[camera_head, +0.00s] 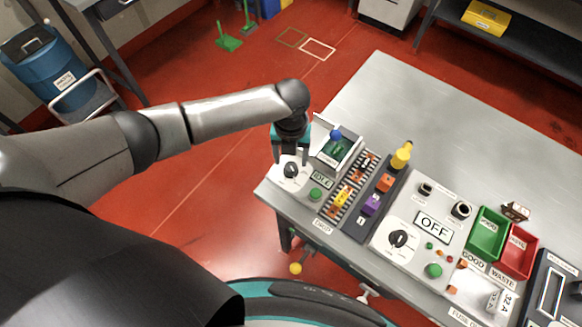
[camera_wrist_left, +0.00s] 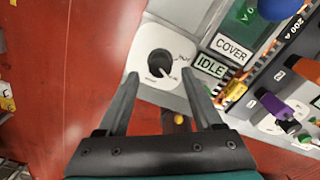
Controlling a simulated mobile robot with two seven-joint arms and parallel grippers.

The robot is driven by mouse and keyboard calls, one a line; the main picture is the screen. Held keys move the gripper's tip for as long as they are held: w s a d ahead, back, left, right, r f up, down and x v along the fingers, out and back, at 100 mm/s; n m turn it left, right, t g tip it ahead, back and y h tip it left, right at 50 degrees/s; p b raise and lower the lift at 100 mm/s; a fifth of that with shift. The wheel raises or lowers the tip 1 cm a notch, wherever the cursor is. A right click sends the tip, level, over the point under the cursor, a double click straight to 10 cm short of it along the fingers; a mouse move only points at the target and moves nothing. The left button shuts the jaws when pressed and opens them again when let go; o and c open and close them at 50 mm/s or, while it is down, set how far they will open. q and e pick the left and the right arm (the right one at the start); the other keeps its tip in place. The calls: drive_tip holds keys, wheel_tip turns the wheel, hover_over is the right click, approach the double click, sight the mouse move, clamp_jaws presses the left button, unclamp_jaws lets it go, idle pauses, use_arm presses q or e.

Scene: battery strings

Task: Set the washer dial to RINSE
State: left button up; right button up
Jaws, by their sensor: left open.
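A black round dial (camera_head: 291,169) sits on a small white panel at the left end of the table, beside a sign reading IDLE (camera_head: 322,181). My left gripper (camera_head: 284,156) is over this panel. It is open, and in the left wrist view its fingertips (camera_wrist_left: 160,78) appear on either side of the dial; contact is unclear. My right gripper is not in view.
A glass-covered box (camera_head: 336,148) with a blue knob stands close right of the dial, with a green button (camera_head: 315,194) in front. A second dial (camera_head: 398,238) sits by an OFF sign (camera_head: 433,227). Green (camera_head: 487,233) and red (camera_head: 519,251) bins stand further right. The table's back is clear.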

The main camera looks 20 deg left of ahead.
sight(291, 166)
use_arm(q)
drive_tip(key=shift+f, duration=0.15)
drive_tip(key=shift+f+b, duration=1.25)
drive_tip(key=shift+f, duration=0.4)
clamp_jaws()
drive_tip(key=m+b, duration=0.1)
drive_tip(key=m, duration=0.4)
drive_tip(key=shift+m, duration=0.4)
